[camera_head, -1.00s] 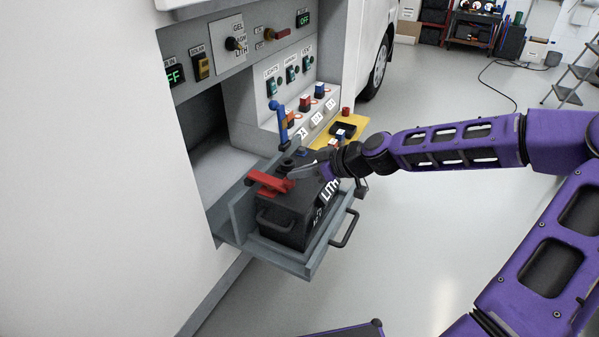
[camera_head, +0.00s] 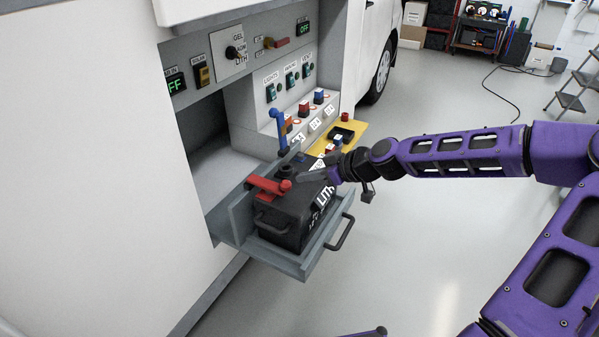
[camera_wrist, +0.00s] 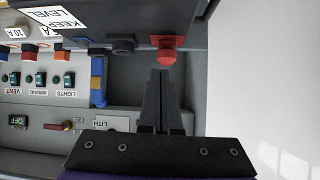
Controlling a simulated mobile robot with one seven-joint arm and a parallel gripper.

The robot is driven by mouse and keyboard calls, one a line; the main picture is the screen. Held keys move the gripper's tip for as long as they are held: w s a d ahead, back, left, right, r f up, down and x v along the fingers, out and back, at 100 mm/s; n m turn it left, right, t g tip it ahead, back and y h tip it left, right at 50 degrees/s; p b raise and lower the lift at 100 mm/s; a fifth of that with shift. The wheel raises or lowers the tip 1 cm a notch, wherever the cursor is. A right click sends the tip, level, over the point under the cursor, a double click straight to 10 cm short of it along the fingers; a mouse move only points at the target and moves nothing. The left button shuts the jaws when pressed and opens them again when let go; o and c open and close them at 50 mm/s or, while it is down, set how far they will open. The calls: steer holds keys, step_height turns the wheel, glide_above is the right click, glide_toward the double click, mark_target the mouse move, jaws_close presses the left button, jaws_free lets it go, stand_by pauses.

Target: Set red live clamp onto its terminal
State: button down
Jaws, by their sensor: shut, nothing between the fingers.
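The red live clamp (camera_head: 268,185) lies across the near left end of the top of the black battery (camera_head: 284,226). Its rounded red end (camera_wrist: 167,52) also shows in the wrist view, just beyond my fingertips. Whether it sits fully down on its terminal cannot be told, as the contact is hidden. My gripper (camera_head: 300,177) is over the battery, to the right of the red clamp and a small gap from it. In the wrist view my fingers (camera_wrist: 160,74) are together and empty. A round black post (camera_head: 286,171) stands on the battery behind the clamp.
The blue clamp (camera_head: 279,130) stands upright behind the battery. The battery sits in a pulled-out grey tray (camera_head: 297,264) with a front handle. A yellow shelf (camera_head: 352,129) and the switch panel (camera_head: 290,83) are behind.

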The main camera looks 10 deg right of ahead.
steer(key=s+d+f, duration=0.1)
steer(key=d, duration=0.1)
steer(key=s+d+f, duration=0.2)
steer(key=shift+s, duration=0.15)
stand_by(0.4)
